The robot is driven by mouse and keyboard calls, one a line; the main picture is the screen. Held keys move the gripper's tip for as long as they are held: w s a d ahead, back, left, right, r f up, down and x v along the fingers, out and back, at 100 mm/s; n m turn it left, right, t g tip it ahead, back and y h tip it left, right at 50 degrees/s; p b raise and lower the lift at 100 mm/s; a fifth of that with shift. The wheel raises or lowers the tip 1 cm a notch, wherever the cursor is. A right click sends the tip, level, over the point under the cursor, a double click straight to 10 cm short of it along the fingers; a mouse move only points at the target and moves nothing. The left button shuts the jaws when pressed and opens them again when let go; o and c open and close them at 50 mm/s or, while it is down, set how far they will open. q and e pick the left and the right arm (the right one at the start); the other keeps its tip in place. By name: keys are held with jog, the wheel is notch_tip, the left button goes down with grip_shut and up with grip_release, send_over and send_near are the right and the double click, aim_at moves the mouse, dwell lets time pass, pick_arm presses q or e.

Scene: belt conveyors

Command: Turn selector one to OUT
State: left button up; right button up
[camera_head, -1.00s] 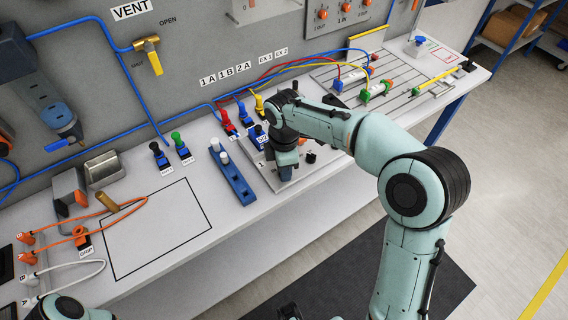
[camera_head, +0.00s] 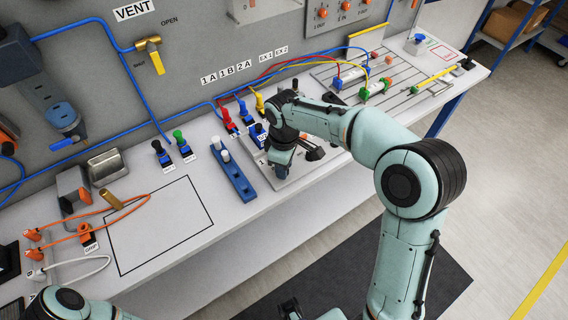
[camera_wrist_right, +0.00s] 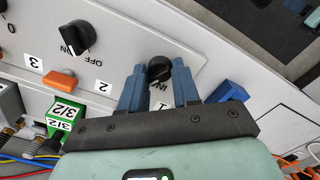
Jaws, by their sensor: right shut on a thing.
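Selector one is a black knob (camera_wrist_right: 160,68) on a pale sloped panel (camera_wrist_right: 122,42). An "IN" label shows beside it in the right wrist view, and a "1" tag lies partly behind my gripper. My right gripper (camera_wrist_right: 158,76) has its blue fingers on both sides of the knob, shut on it. In the head view my right gripper (camera_head: 281,170) is down at the panel and hides the knob. The knob's exact pointing and any OUT label cannot be made out. My left gripper is not in view.
A second black knob (camera_wrist_right: 77,37) with OFF and ON labels and an orange button (camera_wrist_right: 59,80) sit along the panel. A blue block with white pegs (camera_head: 232,175) stands left of my right gripper.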

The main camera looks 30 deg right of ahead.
dwell(0.3)
jog(key=o, duration=1)
jog(key=shift+o, duration=0.2)
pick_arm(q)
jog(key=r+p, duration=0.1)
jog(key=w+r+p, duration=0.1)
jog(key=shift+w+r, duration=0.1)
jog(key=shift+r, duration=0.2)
pick_arm(e)
notch_tip(320, 180, up, 14)
jog(key=shift+f, duration=0.25)
